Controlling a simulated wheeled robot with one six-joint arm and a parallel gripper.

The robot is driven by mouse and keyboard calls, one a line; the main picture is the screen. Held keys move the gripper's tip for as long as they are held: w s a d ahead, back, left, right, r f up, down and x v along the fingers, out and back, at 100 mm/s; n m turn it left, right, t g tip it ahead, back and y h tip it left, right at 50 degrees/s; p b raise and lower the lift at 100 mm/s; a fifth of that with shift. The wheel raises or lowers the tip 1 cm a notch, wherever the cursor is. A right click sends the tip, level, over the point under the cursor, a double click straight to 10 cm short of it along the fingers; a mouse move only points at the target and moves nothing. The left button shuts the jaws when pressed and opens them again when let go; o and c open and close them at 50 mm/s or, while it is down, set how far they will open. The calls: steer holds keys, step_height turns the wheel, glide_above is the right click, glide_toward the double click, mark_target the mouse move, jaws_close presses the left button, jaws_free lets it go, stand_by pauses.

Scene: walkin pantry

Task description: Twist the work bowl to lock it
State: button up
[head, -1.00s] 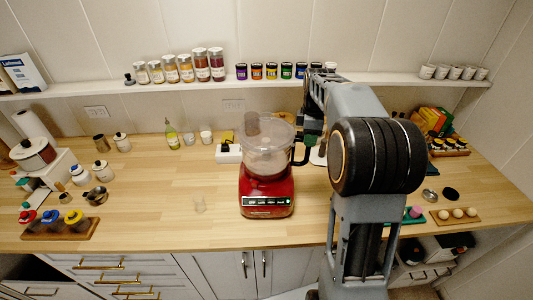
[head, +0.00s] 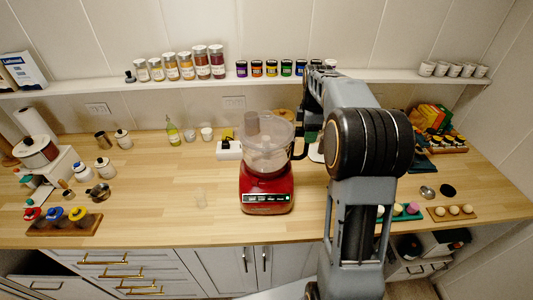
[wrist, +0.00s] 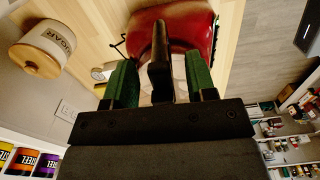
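The food processor has a red base (head: 266,192) on the counter. Its clear work bowl (head: 268,152) sits upright on the base, under a lid with a feed tube. The bowl's dark handle (head: 299,147) is on the right side in the head view, turned somewhat toward the wall. In the wrist view the handle (wrist: 160,62) stands between the green fingers of my gripper (wrist: 161,82), with a gap visible on each side. The red base (wrist: 185,22) shows beyond it. My gripper is open around the handle. In the head view my arm mostly hides it.
A white outlet block (head: 229,150) and small cups stand behind the processor on the left. The shelf (head: 150,83) with jars runs above. A sugar jar (wrist: 45,48) shows in the wrist view.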

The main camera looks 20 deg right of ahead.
steer(key=shift+r, duration=0.1)
steer(key=shift+r, duration=3.6)
steer(key=shift+s+a, duration=0.1)
steer(key=s+a+f+m+t+b, duration=0.1)
steer(key=s+a+f+m, duration=0.2)
steer(key=s, duration=0.4)
steer(key=s+a+f+m+t+b, duration=0.1)
steer(key=s+a+f+m+t, duration=0.1)
steer(key=s+a+m, duration=0.3)
steer(key=s+a+f+m+t+b, duration=0.1)
steer(key=s+a+f+m+b, duration=0.1)
steer(key=s+a+f+m, duration=0.2)
steer(key=s+f+m, duration=0.1)
steer(key=s+m, duration=0.2)
steer(key=s, duration=0.3)
steer(key=shift+a+t, duration=0.3)
steer(key=shift+t, duration=0.1)
